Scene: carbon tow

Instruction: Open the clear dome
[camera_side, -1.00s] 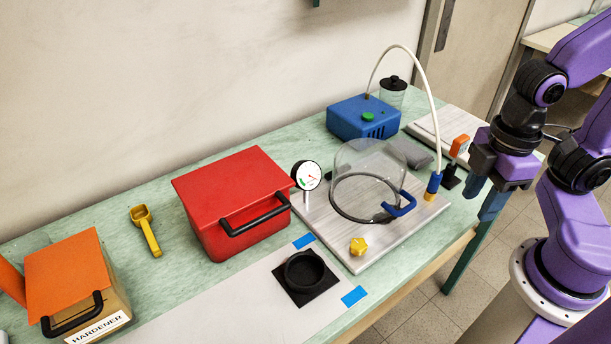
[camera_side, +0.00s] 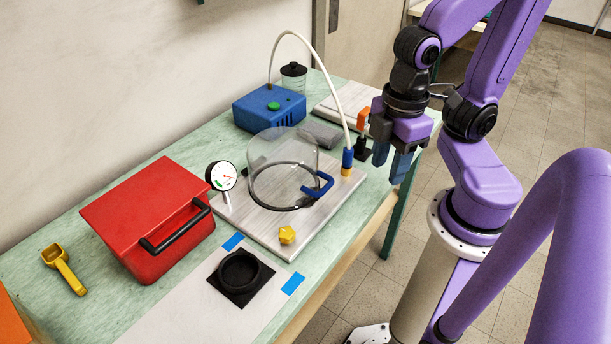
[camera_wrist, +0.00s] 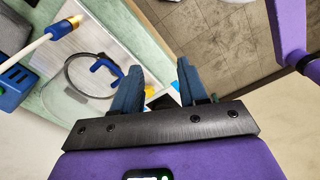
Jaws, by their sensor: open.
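The clear dome (camera_side: 283,152) sits on a pale board (camera_side: 262,222), with a dark ring at its base and a blue handle (camera_side: 319,186) on its right front side. The dome looks closed, its ring resting on the board. In the wrist view the dome's ring (camera_wrist: 69,86) and blue handle (camera_wrist: 104,66) show left of the fingers. My gripper (camera_side: 391,166) is open and empty, its blue fingers pointing down. It hangs to the right of the dome, apart from it, near the table's right edge. It also shows in the wrist view (camera_wrist: 158,82).
A white hose (camera_side: 318,62) arches from the blue pump box (camera_side: 268,107) to a fitting beside the dome. A gauge (camera_side: 221,176), yellow knob (camera_side: 287,235) and red box (camera_side: 150,220) stand nearby. A small orange-topped stand (camera_side: 362,117) is near my gripper.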

